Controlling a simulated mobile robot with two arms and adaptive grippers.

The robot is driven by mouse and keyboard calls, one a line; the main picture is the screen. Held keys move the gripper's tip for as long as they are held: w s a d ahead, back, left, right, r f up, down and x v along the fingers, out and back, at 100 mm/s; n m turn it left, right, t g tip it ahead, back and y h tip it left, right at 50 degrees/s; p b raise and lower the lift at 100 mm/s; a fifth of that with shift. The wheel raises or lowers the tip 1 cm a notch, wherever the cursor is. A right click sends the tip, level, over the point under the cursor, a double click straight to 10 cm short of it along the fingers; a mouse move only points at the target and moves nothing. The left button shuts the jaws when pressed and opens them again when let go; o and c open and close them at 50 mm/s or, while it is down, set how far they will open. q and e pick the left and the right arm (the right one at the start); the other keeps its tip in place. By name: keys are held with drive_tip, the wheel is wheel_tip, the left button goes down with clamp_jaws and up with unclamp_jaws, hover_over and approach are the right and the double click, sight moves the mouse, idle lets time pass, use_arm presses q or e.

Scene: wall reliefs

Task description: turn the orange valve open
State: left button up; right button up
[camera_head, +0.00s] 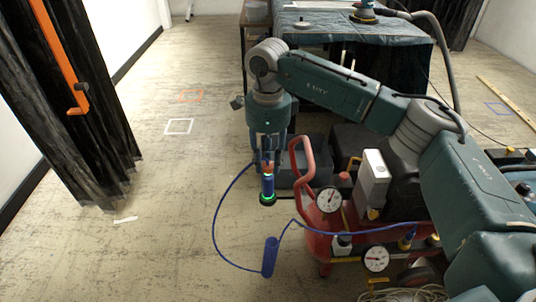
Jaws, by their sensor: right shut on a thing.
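My right gripper (267,160) reaches down from above, left of the red compressor. It is shut on a small orange piece (267,169), which looks like the orange valve; the fingers hide much of it. Directly below the orange piece is a short upright blue body (267,186) with a green glowing ring and a dark base. How far the valve is turned cannot be told at this size. My left gripper is not in view.
The red compressor (318,218) with gauges (329,200) stands close right of the gripper. A blue hose (215,226) loops left to a blue cylinder (270,257). An orange pipe (60,50) runs by the black curtain (90,130). The left floor is mostly clear.

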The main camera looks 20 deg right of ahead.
sight(268, 164)
drive_tip(key=m+p, duration=0.2)
drive_tip(key=m, duration=0.4)
drive_tip(key=shift+m+p, duration=0.3)
drive_tip(key=shift+p, duration=0.05)
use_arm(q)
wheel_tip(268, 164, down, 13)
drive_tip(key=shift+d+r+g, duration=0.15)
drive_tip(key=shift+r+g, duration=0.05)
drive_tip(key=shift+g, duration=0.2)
use_arm(e)
drive_tip(key=shift+m, duration=0.9)
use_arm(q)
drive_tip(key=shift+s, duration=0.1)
use_arm(e)
drive_tip(key=o, duration=1.2)
drive_tip(key=shift+c, duration=0.2)
drive_tip(key=shift+r, duration=0.1)
wheel_tip(268, 164, up, 12)
